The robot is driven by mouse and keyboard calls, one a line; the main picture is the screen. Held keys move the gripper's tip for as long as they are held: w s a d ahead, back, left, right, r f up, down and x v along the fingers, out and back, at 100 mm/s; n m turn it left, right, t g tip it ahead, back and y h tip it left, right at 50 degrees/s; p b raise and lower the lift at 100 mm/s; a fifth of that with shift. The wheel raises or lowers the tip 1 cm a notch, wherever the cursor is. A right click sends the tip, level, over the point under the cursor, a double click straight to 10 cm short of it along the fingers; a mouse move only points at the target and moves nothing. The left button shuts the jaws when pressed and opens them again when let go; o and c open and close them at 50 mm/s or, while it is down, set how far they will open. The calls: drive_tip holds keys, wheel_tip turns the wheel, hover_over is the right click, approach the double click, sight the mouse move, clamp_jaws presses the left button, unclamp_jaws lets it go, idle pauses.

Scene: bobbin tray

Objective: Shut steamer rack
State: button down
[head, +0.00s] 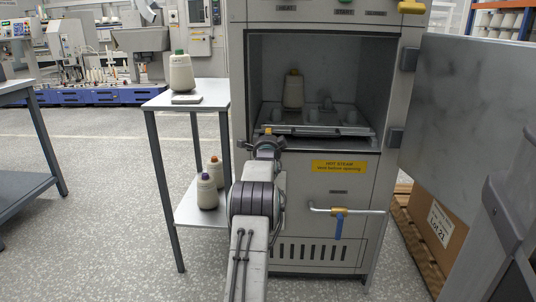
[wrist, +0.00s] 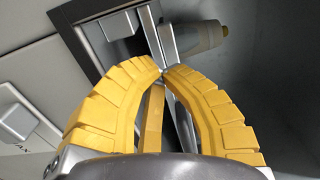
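The steamer rack (head: 352,132) is a grey tray with pegs in the open chamber of the steamer cabinet. Its front edge shows at the chamber mouth, sticking out a little. One cream cone with a dark yellow top (head: 293,90) stands on it; it also shows in the wrist view (wrist: 200,40). My gripper (head: 268,136) is at the left part of the rack's front edge. In the wrist view the yellow fingertips (wrist: 161,71) come together right at the rack's grey front bar (wrist: 182,125). I cannot tell whether they touch it. Nothing clear shows between them.
The cabinet door (head: 465,110) stands wide open at the right. A blue-handled valve (head: 339,222) sticks out below. A side table (head: 155,104) at the left holds a green-topped cone (head: 181,72), with more cones on its lower shelf. A cardboard box (head: 437,225) stands under the door.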

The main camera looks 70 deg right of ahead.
drive_tip(key=p+v, duration=0.1)
drive_tip(key=v, duration=0.8)
drive_tip(key=shift+a, duration=0.4)
drive_tip(key=shift+s, duration=0.15)
